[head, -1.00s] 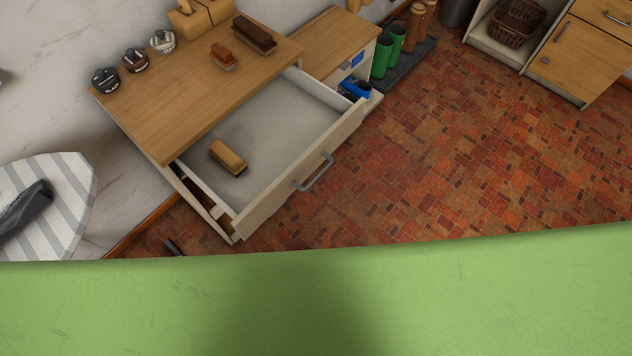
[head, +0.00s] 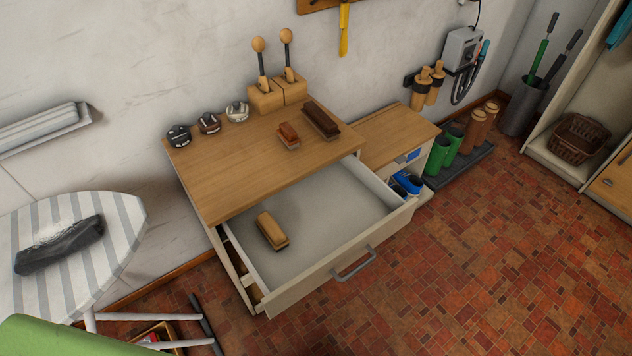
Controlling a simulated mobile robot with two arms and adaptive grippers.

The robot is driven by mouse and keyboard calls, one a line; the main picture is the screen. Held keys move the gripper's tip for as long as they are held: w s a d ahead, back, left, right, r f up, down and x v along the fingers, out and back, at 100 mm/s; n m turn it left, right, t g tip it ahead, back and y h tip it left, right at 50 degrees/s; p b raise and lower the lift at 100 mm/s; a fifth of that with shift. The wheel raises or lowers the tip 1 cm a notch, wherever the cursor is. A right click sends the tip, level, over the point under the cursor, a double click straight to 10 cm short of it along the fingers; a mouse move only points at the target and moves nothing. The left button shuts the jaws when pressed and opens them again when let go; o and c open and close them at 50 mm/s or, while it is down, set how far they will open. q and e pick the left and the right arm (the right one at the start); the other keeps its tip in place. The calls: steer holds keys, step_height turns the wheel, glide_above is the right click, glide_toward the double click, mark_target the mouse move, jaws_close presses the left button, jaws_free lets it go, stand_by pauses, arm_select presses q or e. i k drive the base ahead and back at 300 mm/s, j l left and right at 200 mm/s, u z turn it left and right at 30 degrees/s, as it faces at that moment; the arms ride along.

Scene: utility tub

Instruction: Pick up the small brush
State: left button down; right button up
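A small reddish-brown brush (head: 288,135) lies on the wooden top of a chest (head: 235,170), near its right end. A longer dark brown brush (head: 321,119) lies just behind and to the right of it. A tan brush (head: 271,230) lies inside the chest's open drawer (head: 310,268), toward its left side. Neither of my grippers is in view.
Several small round tins (head: 209,123) stand along the chest's back edge, beside wooden blocks holding upright tools (head: 265,97). An ironing board (head: 130,220) with a dark cloth is at left. Green boots (head: 438,155) stand right. The tiled floor (head: 480,260) at front right is clear.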

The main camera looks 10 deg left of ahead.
mark_target(288, 135)
steer(key=u, duration=0.4)
steer(key=i+l+u, duration=0.1)
steer(key=l+u, duration=0.3)
steer(key=i+l+u, duration=0.1)
steer(key=l+u, duration=0.15)
steer(key=u, duration=0.15)
steer(key=l+u, duration=0.75)
